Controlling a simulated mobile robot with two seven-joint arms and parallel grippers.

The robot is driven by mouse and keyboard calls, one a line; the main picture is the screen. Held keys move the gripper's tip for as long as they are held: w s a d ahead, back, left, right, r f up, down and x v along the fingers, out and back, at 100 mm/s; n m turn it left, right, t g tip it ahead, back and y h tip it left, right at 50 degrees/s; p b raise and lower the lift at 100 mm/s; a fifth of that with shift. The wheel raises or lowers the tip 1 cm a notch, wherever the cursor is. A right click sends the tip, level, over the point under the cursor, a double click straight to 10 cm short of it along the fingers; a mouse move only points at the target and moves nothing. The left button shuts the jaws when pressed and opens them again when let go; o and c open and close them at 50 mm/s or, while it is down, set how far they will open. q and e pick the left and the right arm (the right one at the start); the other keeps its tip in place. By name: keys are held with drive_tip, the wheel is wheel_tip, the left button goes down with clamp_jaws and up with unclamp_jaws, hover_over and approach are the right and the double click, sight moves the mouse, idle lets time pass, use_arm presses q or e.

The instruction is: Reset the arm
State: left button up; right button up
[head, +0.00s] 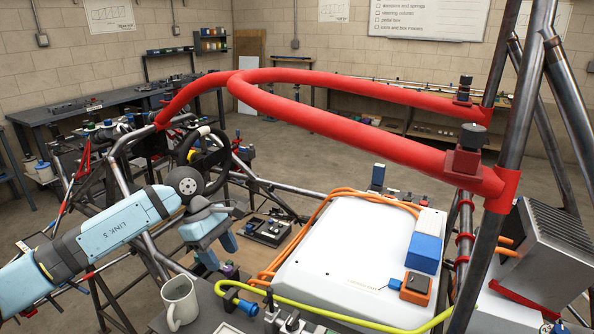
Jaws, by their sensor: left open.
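My left arm comes in from the left, a light blue arm with a link marked "LINK 5". My left gripper (219,254) hangs at its end with its blue fingers pointing down. The fingers are apart and nothing shows between them. The gripper is over the near left part of the tube chassis (158,262), left of the white box (350,258) and above the white mug (179,301). Whether the fingertips touch anything behind them I cannot tell. My right arm and gripper are not in view.
A red padded bar (352,122) spans the chassis above the white box. Orange cables (290,247) and a yellow-green hose (330,316) run around the box. A blue block (424,254) sits on it. A finned metal unit (540,255) stands at right. Open floor lies behind.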

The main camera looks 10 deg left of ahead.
use_arm(q)
drive_tip(key=s+d+r+n+t+h, duration=0.1)
drive_tip(key=s+d+n+h, duration=0.15)
drive_tip(key=d+h, duration=0.4)
drive_tip(key=s+d+r+n+h, duration=0.1)
drive_tip(key=s+d+n+h, duration=0.2)
drive_tip(key=d, duration=0.6)
wheel_tip(320, 180, up, 6)
drive_tip(key=s+n+t+h, duration=0.1)
drive_tip(key=n+t+h, duration=0.4)
drive_tip(key=n+t, duration=0.7)
drive_tip(key=s+a+f+n+t+y, duration=0.25)
drive_tip(key=a+f+n+y, duration=0.55)
drive_tip(key=n, duration=0.7)
drive_tip(key=s+a+f+n+t+y, duration=0.2)
drive_tip(key=s+a+f+n+y, duration=0.3)
drive_tip(key=n+y, duration=0.8)
drive_tip(key=s+a+f+n+g+h, duration=0.1)
drive_tip(key=s+a+f+n+g, duration=0.1)
drive_tip(key=s+f+n+g, duration=0.6)
drive_tip(key=s+a+f+n+g+h, duration=0.1)
drive_tip(key=s+a+f+n+g, duration=0.3)
drive_tip(key=s, duration=0.7)
drive_tip(key=w+d+f+m+t+h+p, duration=0.2)
drive_tip(key=w+d+t+p, duration=0.3)
drive_tip(key=d+p, duration=0.3)
drive_tip(key=shift+w+f+m+t+h+p, duration=0.25)
drive_tip(key=shift+f+m+t+h+p, duration=0.1)
drive_tip(key=shift+f+t+p, duration=0.45)
